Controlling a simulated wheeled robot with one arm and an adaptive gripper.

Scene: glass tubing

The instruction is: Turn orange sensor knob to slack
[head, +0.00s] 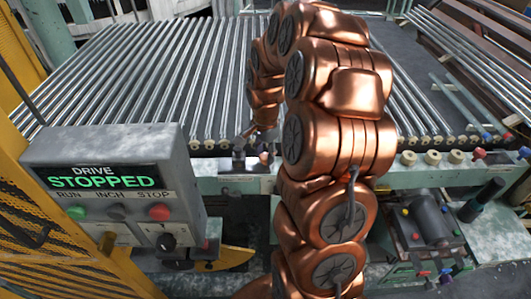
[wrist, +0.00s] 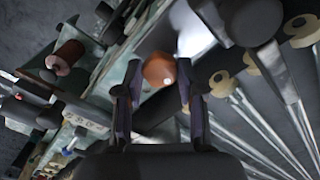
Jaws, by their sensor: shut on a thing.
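The orange sensor knob (wrist: 159,70) shows in the wrist view as a rounded, shiny orange-brown cap. It sits between the two dark fingers of my gripper (wrist: 154,84), which is shut on it, one finger on each side. I cannot make out a pointer or marking on the knob, so its setting cannot be told. In the head view my copper arm reaches to the front rail of the roller bed, and its end is small and partly hidden there. I cannot pick out the knob clearly in that view.
A control box (head: 110,160) at the left reads "DRIVE STOPPED" above run, inch and stop buttons. Long glass or metal tubes (head: 170,80) lie behind the rail (head: 410,178). Pale wheels and coloured knobs line the rail. A motor unit (head: 428,220) stands lower right.

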